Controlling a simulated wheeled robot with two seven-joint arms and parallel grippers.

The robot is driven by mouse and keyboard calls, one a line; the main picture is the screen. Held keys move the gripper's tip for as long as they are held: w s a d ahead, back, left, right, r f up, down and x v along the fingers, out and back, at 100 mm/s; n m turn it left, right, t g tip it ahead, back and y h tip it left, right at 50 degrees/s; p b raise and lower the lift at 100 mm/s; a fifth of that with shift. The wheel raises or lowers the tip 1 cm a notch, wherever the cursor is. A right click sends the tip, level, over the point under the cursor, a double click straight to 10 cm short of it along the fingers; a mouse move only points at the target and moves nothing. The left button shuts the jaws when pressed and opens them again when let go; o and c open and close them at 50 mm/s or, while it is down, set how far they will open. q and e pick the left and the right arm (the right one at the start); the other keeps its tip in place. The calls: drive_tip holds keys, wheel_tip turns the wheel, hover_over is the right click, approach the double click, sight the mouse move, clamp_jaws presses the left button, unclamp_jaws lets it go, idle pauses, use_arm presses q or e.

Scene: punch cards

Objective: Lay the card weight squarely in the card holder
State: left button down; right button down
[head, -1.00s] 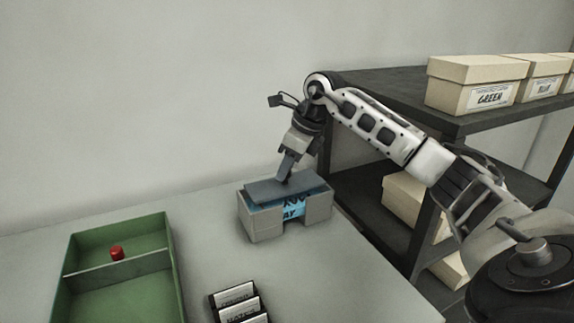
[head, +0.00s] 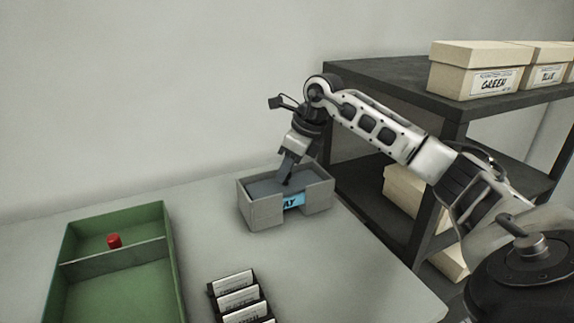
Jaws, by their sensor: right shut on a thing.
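The card holder (head: 262,215) is a grey open-topped box with a notch in its front wall, standing at the back of the table. Blue cards (head: 293,201) with dark lettering show through the notch. The card weight (head: 262,187) is a dark grey flat plate lying inside the holder, below the rim and above the cards; it looks roughly level and in line with the walls. My right gripper (head: 286,178) points down into the holder and is shut on the weight, at its upper middle. The fingertips and part of the weight's far side are hard to make out. My left gripper is not in view.
A green divided tray (head: 175,270) with a red peg (head: 114,240) stands on the left. A rack of labelled cards (head: 238,297) is at the front. A dark shelf (head: 400,82) with cream boxes (head: 478,72) stands on the right. The table between tray and holder is clear.

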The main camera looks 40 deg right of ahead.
drive_tip(key=shift+r, duration=0.1)
drive_tip(key=c, duration=1.1)
unclamp_jaws()
drive_tip(key=shift+o, duration=0.2)
drive_tip(key=v, duration=1.6)
drive_tip(key=shift+s, duration=0.1)
